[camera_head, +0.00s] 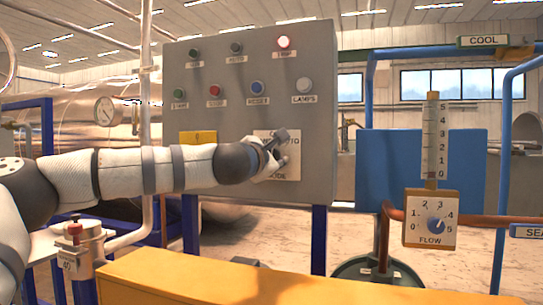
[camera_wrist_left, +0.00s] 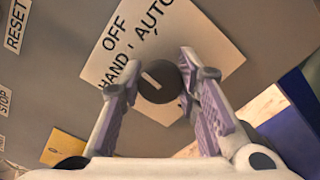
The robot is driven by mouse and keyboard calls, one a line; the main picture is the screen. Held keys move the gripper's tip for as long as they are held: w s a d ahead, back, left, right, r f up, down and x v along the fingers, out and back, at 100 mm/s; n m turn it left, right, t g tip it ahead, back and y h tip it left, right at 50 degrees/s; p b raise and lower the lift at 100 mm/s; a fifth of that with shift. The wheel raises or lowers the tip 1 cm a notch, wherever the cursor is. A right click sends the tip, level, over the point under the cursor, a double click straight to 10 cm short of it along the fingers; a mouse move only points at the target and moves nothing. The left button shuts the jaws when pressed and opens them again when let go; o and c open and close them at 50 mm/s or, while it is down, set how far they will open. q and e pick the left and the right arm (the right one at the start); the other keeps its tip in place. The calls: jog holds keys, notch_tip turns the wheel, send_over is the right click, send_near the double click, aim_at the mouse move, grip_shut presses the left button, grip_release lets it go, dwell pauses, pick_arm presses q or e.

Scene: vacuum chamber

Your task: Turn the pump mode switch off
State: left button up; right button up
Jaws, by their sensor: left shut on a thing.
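The pump mode switch (camera_wrist_left: 160,82) is a round dark knob on a white label plate (camera_wrist_left: 195,35) marked OFF, HAND and AUTO. Its pale line slants to the upper left in the left wrist view, roughly toward the word OFF. My left gripper (camera_wrist_left: 158,88) has its two fingers on either side of the knob and is shut on it. In the head view my left gripper (camera_head: 272,152) reaches across the grey panel (camera_head: 315,140) to the plate and hides the knob. My right gripper is not in view.
Several buttons and lamps sit above on the panel, including a lit red lamp (camera_head: 284,42). A yellow plate (camera_head: 198,137) is left of the switch. A flow meter with a dial (camera_head: 435,222) stands at right. A yellow beam (camera_head: 200,282) crosses the front.

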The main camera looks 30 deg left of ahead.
pick_arm(q)
jog(key=shift+n, duration=0.7)
jog(key=o, duration=1.2)
jog(key=v, duration=1.2)
